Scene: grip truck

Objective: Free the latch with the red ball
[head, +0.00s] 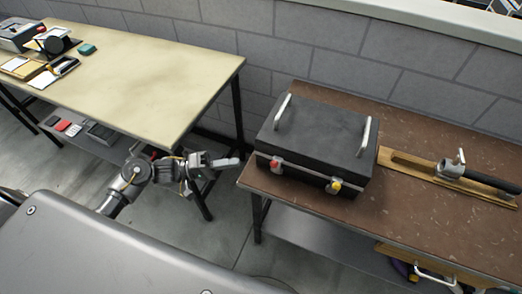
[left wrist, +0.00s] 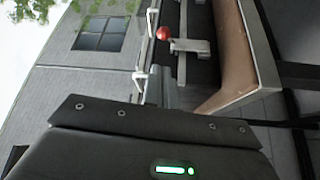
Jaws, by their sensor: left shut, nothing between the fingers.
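A black case (head: 315,137) with two silver handles on its lid stands on the brown workbench. On its front are two metal latches. The latch with the red ball (head: 274,165) is at the left, and the latch with the yellow ball (head: 335,185) is at the right. In the left wrist view the red ball (left wrist: 162,33) shows beside its metal latch plate (left wrist: 190,46). My left gripper (head: 236,161) is shut and empty, left of the red-ball latch and apart from it, just off the bench's left edge. My right gripper is not in view.
A wooden board (head: 395,158) with a metal clamp and black-handled tool lies right of the case. A beige table (head: 150,80) with boxes and small items stands at the left. A floor gap separates the two tables. A block wall runs behind.

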